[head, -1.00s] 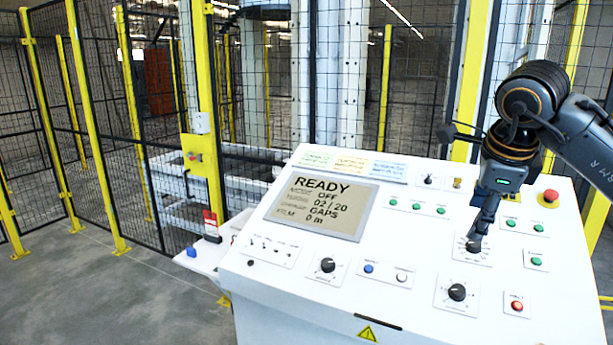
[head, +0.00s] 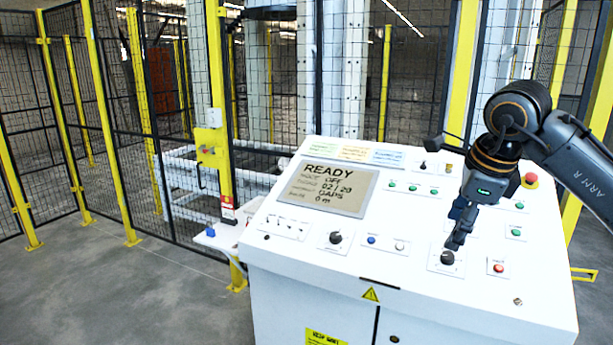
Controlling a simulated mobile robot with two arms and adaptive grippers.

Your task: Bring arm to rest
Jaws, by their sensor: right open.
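My right gripper (head: 455,244) comes in from the right and points down over the right half of a white control console (head: 420,308). It is open, with its fingertips at or just above the lower right black dial (head: 447,258); I cannot tell whether they touch it. No object is seen between the fingers. The gripper hides the part of the panel behind it. My left gripper is not in view.
A red mushroom button (head: 530,180) is close by my right wrist. Green buttons (head: 516,232), a red button (head: 498,267) and another dial (head: 335,238) sit on the panel. Yellow-framed mesh fencing (head: 130,130) stands behind and left. Grey floor (head: 120,290) is clear at left.

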